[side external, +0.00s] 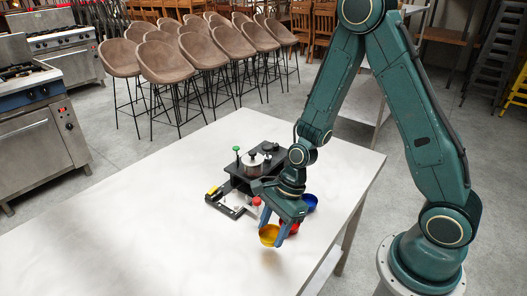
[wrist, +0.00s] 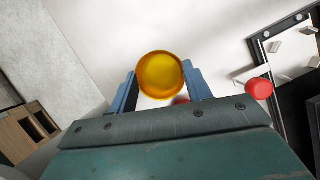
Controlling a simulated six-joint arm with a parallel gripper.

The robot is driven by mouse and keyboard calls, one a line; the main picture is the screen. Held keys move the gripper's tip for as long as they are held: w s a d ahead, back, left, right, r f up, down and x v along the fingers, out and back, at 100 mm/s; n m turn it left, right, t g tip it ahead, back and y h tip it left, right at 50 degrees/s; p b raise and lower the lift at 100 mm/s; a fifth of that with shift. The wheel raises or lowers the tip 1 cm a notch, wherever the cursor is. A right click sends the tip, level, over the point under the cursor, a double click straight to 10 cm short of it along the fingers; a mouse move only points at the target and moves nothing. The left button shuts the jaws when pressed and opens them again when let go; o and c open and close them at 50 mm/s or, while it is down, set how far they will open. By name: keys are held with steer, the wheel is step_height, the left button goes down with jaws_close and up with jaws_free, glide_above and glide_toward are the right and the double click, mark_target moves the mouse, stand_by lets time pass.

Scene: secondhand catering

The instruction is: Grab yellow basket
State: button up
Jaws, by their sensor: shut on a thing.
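The yellow basket (side external: 269,235) is a small round cup, held at the tips of my gripper (side external: 279,228) at the right part of the white table. In the wrist view the yellow basket (wrist: 161,75) sits between the two blue fingers of my gripper (wrist: 161,85), which touch it on both sides. It seems to be a little above the table; the exact height is hard to tell. A red cup (side external: 291,228) shows just behind the fingers and is partly hidden. A blue cup (side external: 310,202) stands further back to the right.
A black machine (side external: 243,180) with a metal pot (side external: 253,162) and a green knob (side external: 237,150) stands on the white table (side external: 130,235) behind my gripper. Its red knob (wrist: 259,88) is right of the fingers in the wrist view. The table's left and front are clear.

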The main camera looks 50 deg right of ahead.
mark_target(272, 237)
step_height(272, 237, up, 16)
steer(key=shift+r, duration=0.2)
stand_by(0.4)
stand_by(0.6)
